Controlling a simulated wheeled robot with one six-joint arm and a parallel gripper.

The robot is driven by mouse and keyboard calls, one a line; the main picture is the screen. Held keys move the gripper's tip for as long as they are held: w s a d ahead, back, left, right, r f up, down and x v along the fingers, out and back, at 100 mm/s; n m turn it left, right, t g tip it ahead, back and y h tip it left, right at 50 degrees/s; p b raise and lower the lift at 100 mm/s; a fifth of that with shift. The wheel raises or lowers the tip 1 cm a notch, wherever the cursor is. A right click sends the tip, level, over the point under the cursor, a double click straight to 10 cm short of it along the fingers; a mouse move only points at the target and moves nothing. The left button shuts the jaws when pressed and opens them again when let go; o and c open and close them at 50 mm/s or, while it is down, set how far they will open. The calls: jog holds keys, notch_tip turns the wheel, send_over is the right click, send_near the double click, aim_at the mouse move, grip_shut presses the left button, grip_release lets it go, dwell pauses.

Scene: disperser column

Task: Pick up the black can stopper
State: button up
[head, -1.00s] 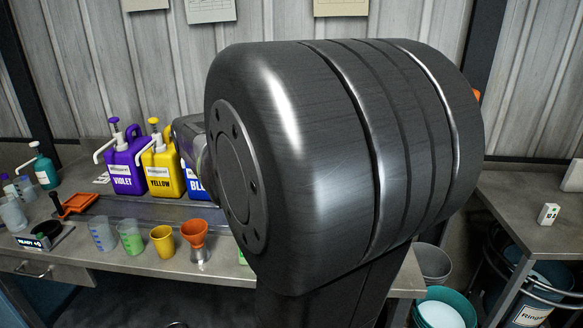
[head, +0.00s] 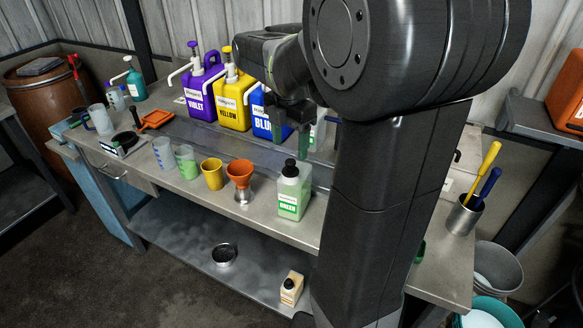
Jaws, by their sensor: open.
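A black stopper (head: 290,168) sits upright on top of the white can labelled GREEN (head: 294,194), which stands near the front edge of the bench. My gripper (head: 290,138) is open and points down, just above the stopper in the head view. It appears apart from the stopper, and its distance in depth is hard to tell. Nothing shows between its fingers.
Violet (head: 203,90), yellow (head: 234,101) and blue (head: 262,122) pump jugs stand behind. An orange funnel (head: 239,174) and a yellow cup (head: 212,174) stand left of the can. A black round dish (head: 224,254) and a small bottle (head: 291,289) are on the lower shelf.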

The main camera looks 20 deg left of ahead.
aim_at(290, 161)
notch_tip(290, 161, down, 6)
jog(key=shift+s+d+r+p, duration=0.15)
jog(key=shift+p, duration=0.3)
jog(key=c, duration=1.1)
